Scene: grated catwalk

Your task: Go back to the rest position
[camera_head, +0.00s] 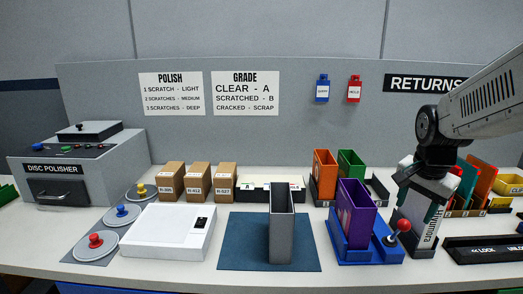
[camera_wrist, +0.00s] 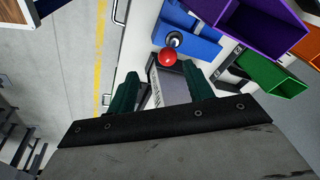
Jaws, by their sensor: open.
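My gripper (camera_head: 421,200) is at the right of the bench, just right of the purple bin, pointing down. In the wrist view its two dark green fingers (camera_wrist: 160,92) are apart. A grey and white upright case (camera_head: 424,236) with a dark printed name stands under and between the fingers. In the wrist view its top and a barcode-like label (camera_wrist: 157,97) show between them. I cannot tell whether a finger touches it.
A red-knobbed lever (camera_head: 403,226) on a blue stand holding a purple bin (camera_head: 356,212) is close to my gripper. Orange (camera_head: 324,174) and green (camera_head: 351,163) bins stand behind. A grey upright holder (camera_head: 282,225) stands on a blue mat (camera_head: 240,243). A black lock panel (camera_head: 485,248) lies right.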

